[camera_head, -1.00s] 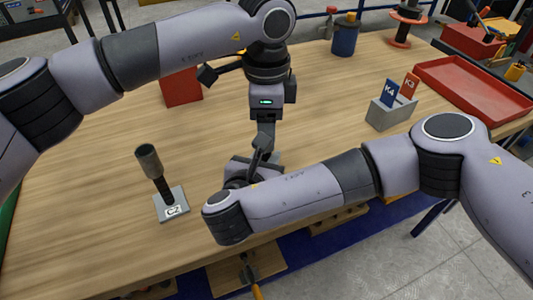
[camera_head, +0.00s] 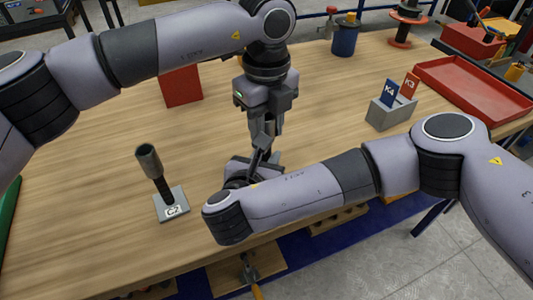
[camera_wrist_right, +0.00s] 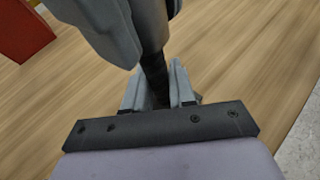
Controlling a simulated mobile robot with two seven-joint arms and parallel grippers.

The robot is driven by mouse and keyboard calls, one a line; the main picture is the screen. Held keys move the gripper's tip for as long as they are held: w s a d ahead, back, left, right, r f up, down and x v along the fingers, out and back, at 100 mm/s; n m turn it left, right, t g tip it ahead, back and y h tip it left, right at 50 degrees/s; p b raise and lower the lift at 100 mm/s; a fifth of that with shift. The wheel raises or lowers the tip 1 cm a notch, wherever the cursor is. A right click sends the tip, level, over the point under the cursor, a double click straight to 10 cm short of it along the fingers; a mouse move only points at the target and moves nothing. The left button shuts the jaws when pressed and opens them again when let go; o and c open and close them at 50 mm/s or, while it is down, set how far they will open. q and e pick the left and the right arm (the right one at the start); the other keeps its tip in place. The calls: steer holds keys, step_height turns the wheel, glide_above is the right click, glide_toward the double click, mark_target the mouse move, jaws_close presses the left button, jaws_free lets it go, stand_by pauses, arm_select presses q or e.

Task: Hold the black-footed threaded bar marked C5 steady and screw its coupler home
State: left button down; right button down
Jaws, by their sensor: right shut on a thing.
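A dark ribbed threaded bar (camera_wrist_right: 155,76) stands between the fingers of my right gripper (camera_wrist_right: 160,88) in the right wrist view. That gripper is shut on it low down, close over the table. My left gripper (camera_head: 266,122) points straight down above it, and its grey fingers (camera_wrist_right: 118,30) surround the upper part of the bar in the right wrist view. The coupler is hidden there, and I cannot tell whether the left fingers grip it. The C5 mark and the black foot are hidden behind my right arm and grippers.
Another bar (camera_head: 160,178), with a dark coupler on top and a grey foot marked C2, stands at the left. A red block (camera_head: 182,87) is behind. A grey holder (camera_head: 390,115) with K4 and K3 tags and a red tray (camera_head: 473,88) are at the right.

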arm_select(q)
steer(key=m, duration=2.8)
steer(key=shift+m, duration=0.3)
steer(key=m, duration=1.8)
steer(key=shift+m, duration=0.3)
steer(key=m, duration=0.6)
steer(key=shift+f, duration=0.1)
steer(key=c, duration=0.8)
jaws_free()
